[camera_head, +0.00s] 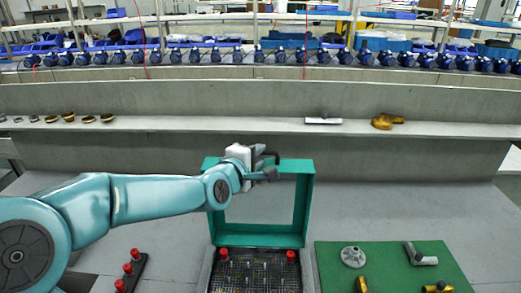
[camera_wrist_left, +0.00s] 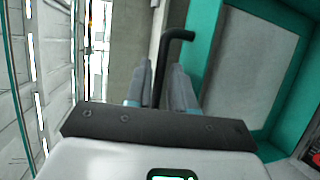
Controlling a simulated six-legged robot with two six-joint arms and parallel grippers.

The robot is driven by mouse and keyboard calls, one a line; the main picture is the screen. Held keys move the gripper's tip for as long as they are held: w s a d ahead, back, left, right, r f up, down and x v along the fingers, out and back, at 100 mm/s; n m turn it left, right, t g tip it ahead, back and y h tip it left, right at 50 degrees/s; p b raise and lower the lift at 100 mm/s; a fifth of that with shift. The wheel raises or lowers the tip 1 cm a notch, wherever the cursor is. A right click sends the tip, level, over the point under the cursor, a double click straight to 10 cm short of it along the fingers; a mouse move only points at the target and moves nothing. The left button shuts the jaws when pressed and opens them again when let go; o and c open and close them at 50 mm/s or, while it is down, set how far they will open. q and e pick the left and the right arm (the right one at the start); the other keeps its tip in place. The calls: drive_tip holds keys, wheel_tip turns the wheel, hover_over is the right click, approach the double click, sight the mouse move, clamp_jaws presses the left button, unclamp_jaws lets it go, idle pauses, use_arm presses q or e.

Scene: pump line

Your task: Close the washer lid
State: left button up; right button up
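The washer lid (camera_head: 308,205) is a green frame with a pale panel, standing upright, open, at the back of the washer. In the left wrist view the lid (camera_wrist_left: 205,75) fills the right side. A black bent lid handle (camera_wrist_left: 162,62) runs between the fingers of my left gripper (camera_wrist_left: 163,88). The fingers sit close together on both sides of the handle and look shut on it. In the head view my left gripper (camera_head: 262,168) is at the lid's top edge. The washer basket (camera_head: 257,271) below holds several small parts. My right gripper is not in view.
A green mat (camera_head: 396,262) with grey and brass parts lies right of the washer. A dark rack with red-topped pegs (camera_head: 128,268) stands at left. A shelf (camera_head: 220,125) behind carries brass and metal parts. Blue pumps line the back.

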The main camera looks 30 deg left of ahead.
use_arm(q)
drive_tip(key=x, duration=0.3)
drive_tip(key=shift+a+f, duration=0.1)
drive_tip(key=shift+f, duration=0.05)
drive_tip(key=shift+s, duration=0.25)
drive_tip(key=shift+w, duration=0.15)
clamp_jaws()
